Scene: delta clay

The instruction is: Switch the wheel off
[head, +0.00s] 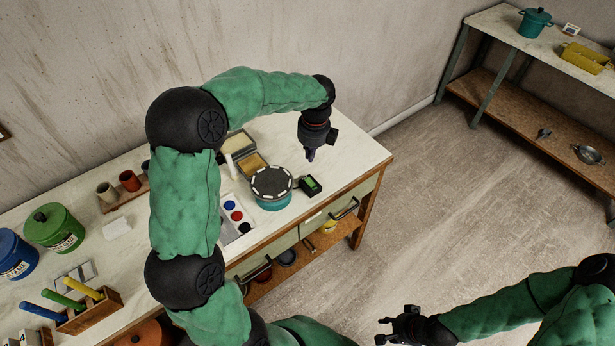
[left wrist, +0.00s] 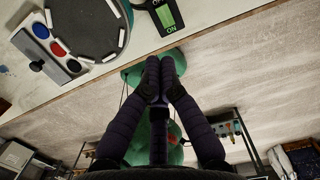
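The wheel (head: 272,182) stands on the workbench, with a dark round top, pale marks around its rim and a teal base. Its top also shows in the left wrist view (left wrist: 82,28). Beside it on the right is a small black switch box (head: 310,186) with a green panel; in the left wrist view the box (left wrist: 166,14) reads "ON". My left gripper (head: 311,154) points down above the bench, behind the box, apart from it. Its fingertips (left wrist: 159,72) meet with nothing seen between them. My right gripper (head: 384,330) is over the floor, fingers spread and empty.
A pale tray with coloured rounds (head: 233,211) lies left of the wheel, and an open box (head: 251,164) behind it. Blue (head: 14,257) and green canisters (head: 54,229) stand at the far left. The bench's right end is clear.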

